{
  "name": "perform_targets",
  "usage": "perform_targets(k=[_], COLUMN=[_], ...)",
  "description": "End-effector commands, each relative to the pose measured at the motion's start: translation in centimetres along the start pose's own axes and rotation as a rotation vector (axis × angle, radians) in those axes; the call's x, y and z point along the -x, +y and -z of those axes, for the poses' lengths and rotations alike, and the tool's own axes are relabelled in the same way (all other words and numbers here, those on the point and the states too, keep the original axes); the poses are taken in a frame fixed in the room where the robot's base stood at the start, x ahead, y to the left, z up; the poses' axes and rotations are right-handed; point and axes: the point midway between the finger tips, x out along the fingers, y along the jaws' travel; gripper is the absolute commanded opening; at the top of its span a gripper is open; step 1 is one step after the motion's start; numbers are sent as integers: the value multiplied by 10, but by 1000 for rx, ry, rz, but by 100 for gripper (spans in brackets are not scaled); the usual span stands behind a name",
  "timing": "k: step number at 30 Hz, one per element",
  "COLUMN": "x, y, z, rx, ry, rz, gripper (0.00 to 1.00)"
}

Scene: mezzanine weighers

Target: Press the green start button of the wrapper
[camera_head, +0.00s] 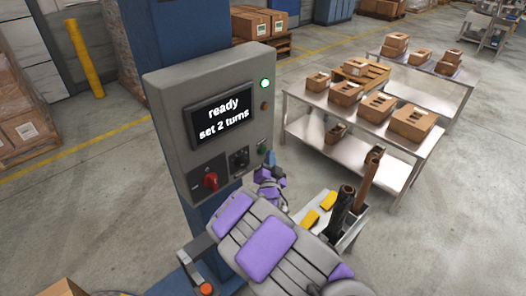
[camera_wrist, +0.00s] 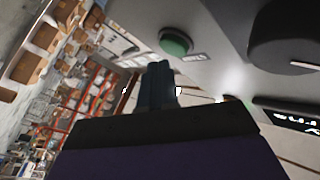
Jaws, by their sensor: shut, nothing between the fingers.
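The wrapper's grey control panel (camera_head: 180,130) has a lit display (camera_head: 222,118) reading "ready / set 2 turns". The round green button (camera_wrist: 175,42) shows clearly in the wrist view, beside a small label. In the head view the green button (camera_head: 262,147) is at the panel's lower right edge, close to my gripper. My gripper (camera_head: 270,158) is shut and empty, at the panel's right side. In the wrist view its closed fingertips (camera_wrist: 160,68) lie just below the button in the picture, seemingly a little apart from it; contact cannot be judged exactly.
The panel also carries a red knob (camera_head: 211,181), a black dial (camera_head: 239,159), a lit green lamp (camera_head: 265,84) and a dim amber lamp (camera_head: 265,105). A tray (camera_head: 349,237) with tools stands right of my arm. Steel tables (camera_head: 398,172) with cartons stand behind.

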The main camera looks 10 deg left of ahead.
Motion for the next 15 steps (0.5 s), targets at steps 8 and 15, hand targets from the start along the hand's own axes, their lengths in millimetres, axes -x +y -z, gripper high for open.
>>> perform_targets(k=[8, 15], x=[-3, -5], y=[-3, -5], z=[-1, -2], rx=[-2, 0], ry=[1, 0], rz=[-1, 1], gripper=[0, 0])
